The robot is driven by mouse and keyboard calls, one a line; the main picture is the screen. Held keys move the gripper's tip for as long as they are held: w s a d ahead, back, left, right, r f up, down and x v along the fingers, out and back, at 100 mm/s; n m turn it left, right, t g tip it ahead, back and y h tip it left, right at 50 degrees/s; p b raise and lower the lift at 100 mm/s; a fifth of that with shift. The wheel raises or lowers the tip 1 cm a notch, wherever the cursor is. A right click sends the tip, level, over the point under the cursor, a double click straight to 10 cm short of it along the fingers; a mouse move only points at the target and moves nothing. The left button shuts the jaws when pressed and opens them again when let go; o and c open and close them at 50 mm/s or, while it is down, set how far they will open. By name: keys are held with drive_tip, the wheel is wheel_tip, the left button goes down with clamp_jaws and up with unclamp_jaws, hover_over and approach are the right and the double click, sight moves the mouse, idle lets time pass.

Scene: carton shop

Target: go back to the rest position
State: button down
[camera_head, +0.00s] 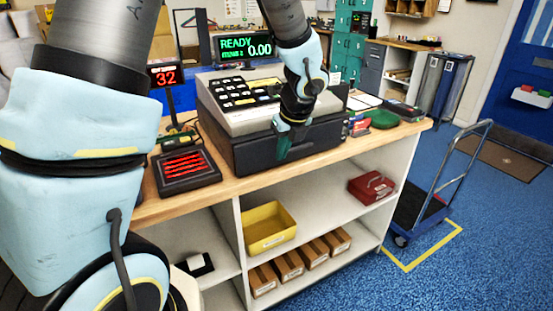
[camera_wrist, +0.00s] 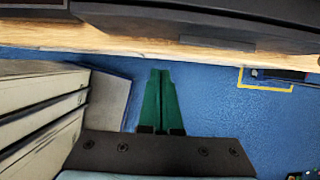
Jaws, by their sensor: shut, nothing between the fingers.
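My gripper (camera_head: 283,146) is in front of the cash register (camera_head: 240,97), close to the front of its dark drawer. In the wrist view, the green fingers of my gripper (camera_wrist: 160,75) lie side by side, shut and empty. They point toward the counter edge (camera_wrist: 120,60), with blue floor behind them. The dark register body (camera_wrist: 220,20) crosses the top of the wrist view. I cannot tell whether the fingertips touch the drawer front.
The wooden counter (camera_head: 330,155) holds a black tray with red items (camera_head: 185,167) and a green round pad (camera_head: 384,119). Shelves below hold a yellow bin (camera_head: 268,227), a red box (camera_head: 371,187) and several cardboard boxes. A hand cart (camera_head: 420,212) stands right. Blue floor is open there.

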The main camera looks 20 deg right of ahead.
drive_tip(key=a+v, duration=0.1)
drive_tip(key=v, duration=0.5)
drive_tip(key=s+a+f+n+g, duration=0.1)
drive_tip(key=s+a+n, duration=0.1)
drive_tip(key=a+n, duration=1.1)
drive_tip(key=s+a+f+n+g+h, duration=0.1)
drive_tip(key=s+a+f+n, duration=0.1)
drive_tip(key=a+n, duration=1.1)
drive_tip(key=n, duration=0.6)
drive_tip(key=shift+a+f+n+g, duration=0.2)
drive_tip(key=shift+a+n+g, duration=0.1)
drive_tip(key=shift+a+g, duration=0.1)
